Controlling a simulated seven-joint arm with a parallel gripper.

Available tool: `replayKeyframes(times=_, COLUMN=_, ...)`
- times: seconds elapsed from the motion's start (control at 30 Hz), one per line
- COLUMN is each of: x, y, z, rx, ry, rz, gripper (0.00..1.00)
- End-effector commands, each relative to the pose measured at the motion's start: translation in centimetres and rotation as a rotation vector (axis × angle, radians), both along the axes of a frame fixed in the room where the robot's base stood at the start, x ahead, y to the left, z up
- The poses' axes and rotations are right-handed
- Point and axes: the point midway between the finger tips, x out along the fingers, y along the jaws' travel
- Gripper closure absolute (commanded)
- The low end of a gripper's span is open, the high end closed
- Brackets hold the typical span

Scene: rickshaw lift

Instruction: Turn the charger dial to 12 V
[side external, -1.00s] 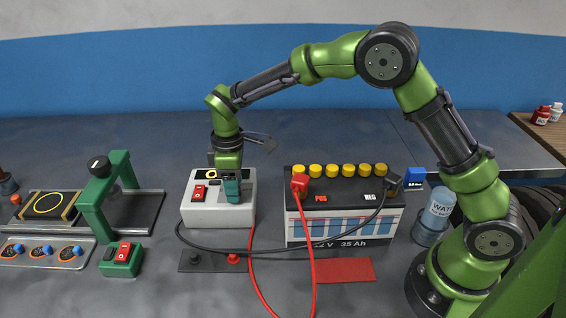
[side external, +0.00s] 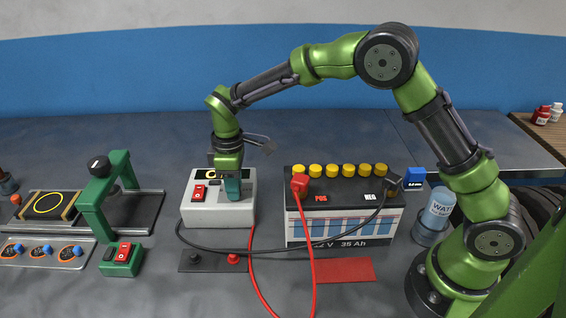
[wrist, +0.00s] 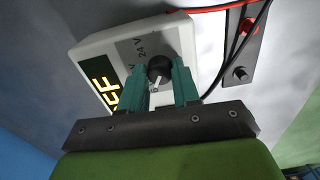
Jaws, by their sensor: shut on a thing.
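The charger (side external: 215,213) is a white box with a red rocker switch (side external: 199,192), left of the battery. Its dark round dial (wrist: 160,68) shows between my fingers in the wrist view, with a pale pointer mark on the side towards my gripper. A "24 V" label (wrist: 142,47) stands beside the dial; other labels are partly hidden by a finger. The charger's display (wrist: 102,80) shows yellow letters ending in "FF". My gripper (side external: 232,196) points down onto the charger's top, its teal fingers (wrist: 159,78) shut on the dial. In the side view the fingers hide the dial.
The battery (side external: 340,215) with yellow caps stands right of the charger, with red and black clamps on top. Black cable (side external: 270,247) and red cable (side external: 254,270) run in front of the charger. A green stand (side external: 105,195) is at left.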

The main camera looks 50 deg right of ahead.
Motion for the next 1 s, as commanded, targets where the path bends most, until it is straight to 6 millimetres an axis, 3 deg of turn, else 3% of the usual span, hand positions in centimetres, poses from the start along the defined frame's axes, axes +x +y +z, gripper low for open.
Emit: replayKeyframes(times=1.0, x=0.06, y=0.01, z=0.09, rx=0.0, ry=-0.002, rz=-0.827, gripper=0.99)
